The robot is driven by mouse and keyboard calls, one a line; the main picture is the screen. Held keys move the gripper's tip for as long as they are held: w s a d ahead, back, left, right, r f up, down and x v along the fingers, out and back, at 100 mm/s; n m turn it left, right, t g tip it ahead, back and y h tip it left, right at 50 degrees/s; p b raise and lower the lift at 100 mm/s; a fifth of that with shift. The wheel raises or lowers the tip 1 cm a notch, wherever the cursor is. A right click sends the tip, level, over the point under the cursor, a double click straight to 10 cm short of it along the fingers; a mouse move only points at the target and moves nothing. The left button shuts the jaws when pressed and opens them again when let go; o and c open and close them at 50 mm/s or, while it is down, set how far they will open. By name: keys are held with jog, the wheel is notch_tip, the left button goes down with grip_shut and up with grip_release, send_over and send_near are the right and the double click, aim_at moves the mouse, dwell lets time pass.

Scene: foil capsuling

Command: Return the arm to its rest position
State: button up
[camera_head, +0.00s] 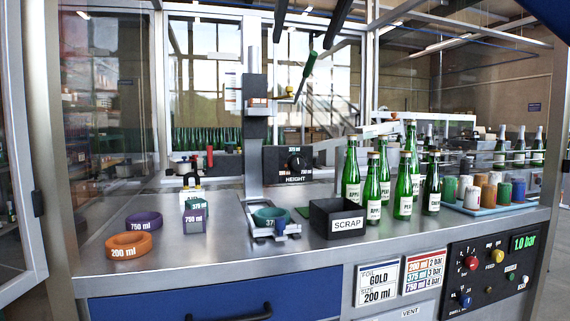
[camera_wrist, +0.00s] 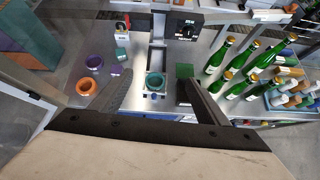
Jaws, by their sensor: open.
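My gripper (camera_head: 303,44) shows at the top of the head view as dark fingers high above the bench. In the wrist view my gripper (camera_wrist: 157,76) has its two dark fingers spread wide with nothing between them. Beyond and below them is the capsuling stand (camera_head: 254,130), with a teal 375 ml ring (camera_head: 270,217) seated at its base. That ring also shows in the wrist view (camera_wrist: 155,82). The fingers appear apart from everything on the bench.
An orange 200 ml ring (camera_head: 128,246) and a purple 750 ml ring (camera_head: 143,222) lie at left. A SCRAP bin (camera_head: 337,220), several green bottles (camera_head: 404,187) and a capsule tray (camera_head: 495,210) stand at right. A green-handled lever (camera_head: 306,72) and metal frame posts (camera_head: 161,95) rise nearby.

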jog(key=d+f+m+g+h, duration=0.1)
jog(key=d+f+m, duration=0.45)
jog(key=f, duration=0.45)
jog(key=s+d+f+m+g, duration=0.1)
jog(key=d+f+m, duration=0.4)
jog(key=f+m, duration=0.3)
jog(key=d+f+m+g+h, duration=0.1)
jog(key=d+f+m, duration=0.4)
jog(key=f, duration=0.6)
jog(key=s+d+f+m, duration=0.3)
jog(key=s+f+m, duration=0.2)
jog(key=f, duration=0.7)
jog(key=s+d+f+m+g, duration=0.1)
jog(key=s+d+f+m, duration=0.2)
jog(key=s+f+m, duration=0.2)
jog(key=s+d+f+m+g, duration=0.1)
jog(key=s+d+f+m, duration=0.2)
jog(key=f, duration=1.6)
jog(key=s+m, duration=0.3)
jog(key=m, duration=0.4)
jog(key=shift+d+f+h, duration=0.35)
jog(key=shift+h, duration=0.05)
